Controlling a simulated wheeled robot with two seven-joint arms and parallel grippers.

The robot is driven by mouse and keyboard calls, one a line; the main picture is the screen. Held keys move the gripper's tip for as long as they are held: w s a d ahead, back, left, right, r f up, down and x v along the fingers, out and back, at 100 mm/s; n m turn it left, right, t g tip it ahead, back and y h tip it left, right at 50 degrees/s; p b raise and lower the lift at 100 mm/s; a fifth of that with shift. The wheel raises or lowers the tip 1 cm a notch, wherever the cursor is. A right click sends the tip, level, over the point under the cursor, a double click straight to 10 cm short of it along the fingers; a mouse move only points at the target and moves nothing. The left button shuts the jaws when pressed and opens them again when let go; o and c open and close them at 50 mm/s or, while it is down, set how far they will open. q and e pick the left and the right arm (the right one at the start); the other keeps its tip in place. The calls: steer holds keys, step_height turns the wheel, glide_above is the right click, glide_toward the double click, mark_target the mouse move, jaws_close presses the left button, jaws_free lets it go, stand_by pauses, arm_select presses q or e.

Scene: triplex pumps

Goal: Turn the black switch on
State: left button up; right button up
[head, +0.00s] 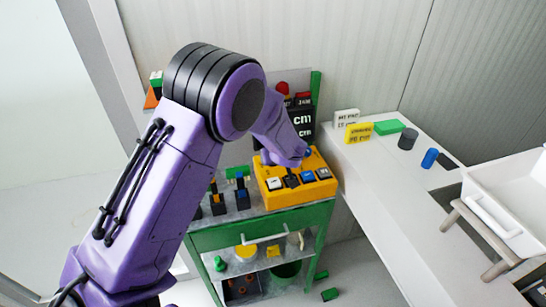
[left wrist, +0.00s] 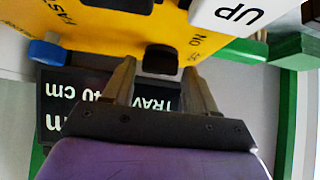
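The yellow control box (head: 268,197) sits on the green cart, with white, black and blue buttons on its top. In the left wrist view, a black switch (left wrist: 160,60) sits at the edge of the yellow panel (left wrist: 185,22), beside an "ON" label. My left gripper (left wrist: 160,68) is open, with one finger on each side of the black switch; contact cannot be told. In the head view my purple left arm reaches over the box's back side and hides the fingertips and this switch. My right gripper is not in view.
A blue knob (head: 307,152) stands at the box's back edge, and a black sign (head: 303,122) stands behind. A white counter (head: 375,185) with small blocks runs along the right.

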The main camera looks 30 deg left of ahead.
arm_select(q)
steer(key=c, duration=0.7)
steer(key=shift+p, duration=0.35)
steer(key=n+g+p, duration=0.1)
steer(key=p, duration=0.1)
steer(key=n+g+y+p, duration=0.1)
steer(key=n+p, duration=0.1)
steer(key=p, duration=0.1)
steer(key=shift+w+d+r, duration=0.1)
steer(key=shift+w+r, duration=0.1)
steer(key=shift+n+g+y+p, duration=0.3)
steer(key=shift+n+p, duration=0.1)
steer(key=shift+p, duration=0.05)
steer(key=shift+w+f+n+g, duration=0.15)
steer(key=shift+f+n+g, duration=0.15)
steer(key=shift+n+g, duration=0.55)
steer(key=shift+w+f+n+g+y+b, duration=0.15)
steer(key=shift+n+g+y+b, duration=0.3)
steer(key=shift+n, duration=0.6)
steer(key=shift+n+g+h+b, duration=0.25)
steer(key=shift+n+g+b, duration=0.75)
steer(key=shift+n, duration=0.1)
steer(key=shift+w+n+g+b, duration=0.1)
steer(key=shift+n+g+b, duration=0.7)
steer(key=shift+n, duration=0.2)
